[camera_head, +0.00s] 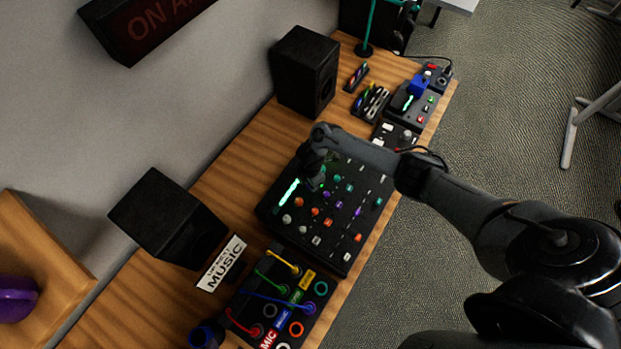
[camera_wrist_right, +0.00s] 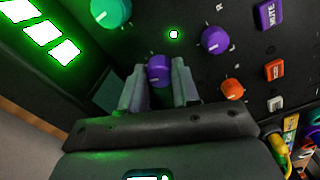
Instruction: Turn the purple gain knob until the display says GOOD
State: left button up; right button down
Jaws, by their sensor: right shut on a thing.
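My right gripper (camera_wrist_right: 159,82) is shut on a purple knob (camera_wrist_right: 159,70) on the mixer, with one finger on each side of it. In the head view my right gripper (camera_head: 314,176) is over the upper left part of the black mixer (camera_head: 268,213) and hides the held knob. The display shows as bright green lit blocks (camera_wrist_right: 45,33) at the upper left of the wrist view, and as a thin green strip (camera_head: 289,191) in the head view. No word is readable on it. My left gripper is not in view.
Near the held knob are a green knob (camera_wrist_right: 110,10), another purple knob (camera_wrist_right: 215,40), an orange knob (camera_wrist_right: 232,89) and a purple MUTE button (camera_wrist_right: 269,14). A patch box with coloured cables (camera_head: 243,302) stands in front. Black speakers (camera_head: 168,216) stand along the wall.

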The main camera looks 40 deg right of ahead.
jog(key=shift+m, duration=0.3)
jog(key=c, duration=1.1)
grip_release()
jog(key=shift+r, duration=0.1)
notch_tip(320, 180, up, 11)
jog(key=p, duration=0.3)
jog(key=shift+f, duration=0.2)
